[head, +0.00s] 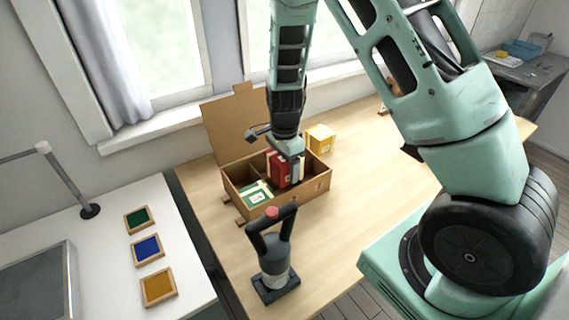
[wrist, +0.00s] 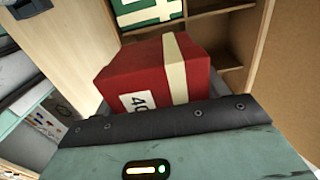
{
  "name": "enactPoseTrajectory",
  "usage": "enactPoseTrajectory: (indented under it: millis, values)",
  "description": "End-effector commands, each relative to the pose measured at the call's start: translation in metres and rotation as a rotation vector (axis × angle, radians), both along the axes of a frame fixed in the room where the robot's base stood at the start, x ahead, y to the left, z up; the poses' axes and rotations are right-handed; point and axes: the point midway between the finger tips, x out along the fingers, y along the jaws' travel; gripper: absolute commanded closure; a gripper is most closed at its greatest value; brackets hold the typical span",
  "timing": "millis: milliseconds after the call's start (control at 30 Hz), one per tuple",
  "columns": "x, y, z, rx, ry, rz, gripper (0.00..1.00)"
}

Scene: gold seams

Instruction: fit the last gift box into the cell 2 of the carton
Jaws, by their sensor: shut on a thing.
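The open cardboard carton (head: 305,192) stands on the wooden table with its lid flap raised, and its divided cells show in the wrist view (wrist: 222,8). My gripper (head: 290,157) is over the carton, shut on a red gift box (head: 277,170) with a cream ribbon. In the wrist view the red gift box (wrist: 142,75) is tilted and shows a label reading 40. A green gift box (head: 254,194) lies in the front-left cell, and it also shows in the wrist view (wrist: 140,10). I cannot tell which cell is cell 2 or how deep the red box is.
A yellow box (head: 319,138) stands behind the carton's right side. A dark handled tool (head: 274,258) stands on the table in front of the carton. On the white table at left lie green, blue and amber framed tiles (head: 148,250). The table right of the carton is clear.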

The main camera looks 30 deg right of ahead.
Motion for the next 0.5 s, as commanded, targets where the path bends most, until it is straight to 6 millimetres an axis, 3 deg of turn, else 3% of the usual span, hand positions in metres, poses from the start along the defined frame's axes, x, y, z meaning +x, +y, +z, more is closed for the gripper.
enactPoseTrajectory:
  millis: [500]
  values:
    - [0.0002, 0.0, -0.0063, 0.0, 0.0, 0.0, 0.58]
